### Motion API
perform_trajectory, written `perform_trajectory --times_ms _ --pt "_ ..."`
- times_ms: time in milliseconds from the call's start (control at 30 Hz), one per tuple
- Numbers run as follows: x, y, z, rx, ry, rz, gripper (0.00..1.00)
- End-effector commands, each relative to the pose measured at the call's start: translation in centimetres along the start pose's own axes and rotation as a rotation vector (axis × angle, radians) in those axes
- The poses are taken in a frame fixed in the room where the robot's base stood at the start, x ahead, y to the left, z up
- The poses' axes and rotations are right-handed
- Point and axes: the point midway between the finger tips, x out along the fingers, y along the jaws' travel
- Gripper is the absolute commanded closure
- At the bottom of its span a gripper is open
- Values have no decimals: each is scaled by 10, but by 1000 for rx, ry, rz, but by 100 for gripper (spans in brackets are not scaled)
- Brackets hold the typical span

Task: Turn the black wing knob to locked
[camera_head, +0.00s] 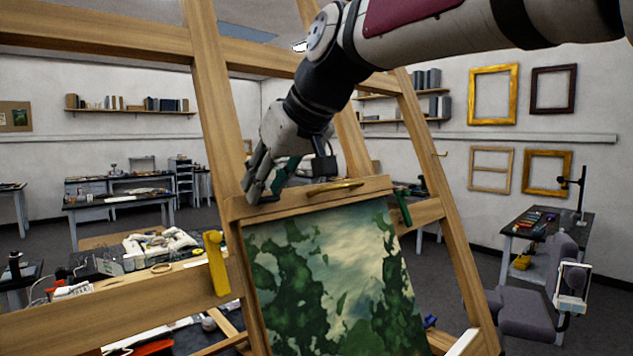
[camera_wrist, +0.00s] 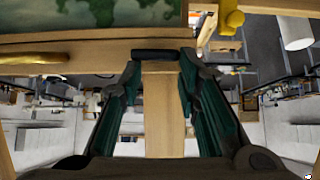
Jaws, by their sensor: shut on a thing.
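The black wing knob (camera_wrist: 155,56) shows in the wrist view as a short dark bar on the edge of the easel's wooden top bar (camera_wrist: 100,48). My gripper (camera_wrist: 158,62) has its two dark, green-padded fingers on either side of the knob, shut on it. In the head view my gripper (camera_head: 264,190) reaches down to the left end of the easel's top bar (camera_head: 300,200). The fingers hide the knob there, and I cannot read its angle or any locked mark.
A landscape painting (camera_head: 335,275) stands on the easel below the bar. A brass piece (camera_head: 335,187) lies along the bar, a green handle (camera_head: 402,207) is at its right, and a yellow handle (camera_head: 216,262) is at the left. Wooden easel posts (camera_head: 215,120) stand close around my arm.

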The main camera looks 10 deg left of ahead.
Motion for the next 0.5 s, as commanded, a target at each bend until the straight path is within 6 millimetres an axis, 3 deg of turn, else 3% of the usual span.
perform_trajectory --times_ms 33,200,233,333,500 --pt "13 11 18 17 -53 3 97" --pt "13 11 18 17 -53 3 98" --pt "13 11 18 17 -53 3 65" --pt "13 11 18 17 -52 3 43" --pt "12 10 18 15 -53 1 42"
